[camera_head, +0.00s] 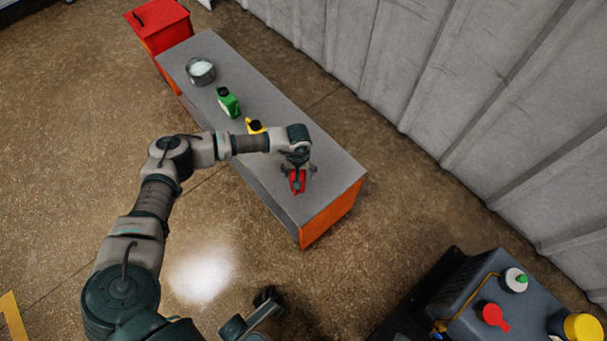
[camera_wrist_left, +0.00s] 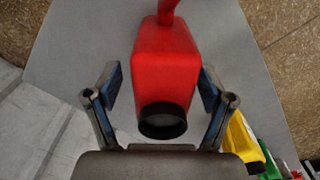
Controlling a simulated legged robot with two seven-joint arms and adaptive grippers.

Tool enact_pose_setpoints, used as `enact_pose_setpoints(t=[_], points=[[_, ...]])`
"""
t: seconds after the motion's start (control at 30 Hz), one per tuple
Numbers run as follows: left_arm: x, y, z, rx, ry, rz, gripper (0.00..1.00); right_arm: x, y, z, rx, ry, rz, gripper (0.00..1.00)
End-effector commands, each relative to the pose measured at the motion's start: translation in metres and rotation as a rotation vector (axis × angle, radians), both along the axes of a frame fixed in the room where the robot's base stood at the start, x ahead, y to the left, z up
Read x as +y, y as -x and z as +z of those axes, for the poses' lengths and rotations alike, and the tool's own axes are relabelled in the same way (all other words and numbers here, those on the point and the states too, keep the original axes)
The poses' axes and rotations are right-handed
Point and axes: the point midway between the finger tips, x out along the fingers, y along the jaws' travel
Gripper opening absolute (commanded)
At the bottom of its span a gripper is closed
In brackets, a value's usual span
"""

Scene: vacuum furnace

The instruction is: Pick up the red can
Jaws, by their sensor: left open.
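The red can (camera_head: 297,181) stands near the right end of a grey-topped bench (camera_head: 335,179). In the left wrist view the red can (camera_wrist_left: 165,75) has a black cap towards me and a red handle at the far side. My left gripper (camera_head: 299,172) is over the can. In the head view the gripper hides part of the can.
A yellow can (camera_head: 256,126) stands just left of the gripper, partly behind my arm. A green can (camera_head: 228,103) and a metal pot (camera_head: 201,71) stand further along the bench. A red box (camera_head: 160,27) is at its far end. A corrugated wall (camera_head: 430,80) runs behind.

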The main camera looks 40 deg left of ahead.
Motion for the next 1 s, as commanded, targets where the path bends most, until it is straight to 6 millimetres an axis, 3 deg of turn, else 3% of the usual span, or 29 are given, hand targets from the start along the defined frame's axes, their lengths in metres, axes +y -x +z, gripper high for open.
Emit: enact_pose_setpoints(t=[0.03,0.1,0.43,0.6,0.7,1.0], points=[[0.0,0.003,-0.02,0.013,0.0,0.0,0.81,0.0,-0.006,-0.01,0.007,0.0,0.0,0.77],[0.0,0.003,-0.028,0.01,0.001,0.001,0.81,0.001,-0.008,-0.008,-0.006,0.002,0.0,0.77],[-0.001,0.001,-0.028,0.002,-0.004,0.001,0.81,-0.001,-0.008,-0.003,-0.022,0.0,0.001,0.77],[-0.001,0.001,-0.029,0.002,-0.002,0.001,0.39,0.002,-0.012,-0.004,-0.02,0.003,0.002,0.77],[0.0,0.001,-0.029,0.001,0.0,0.001,0.2,0.002,-0.012,-0.004,-0.02,0.003,0.002,0.77],[0.0,0.001,-0.029,0.003,0.0,0.001,0.2,0.002,-0.012,-0.004,-0.021,0.002,0.002,0.77]])
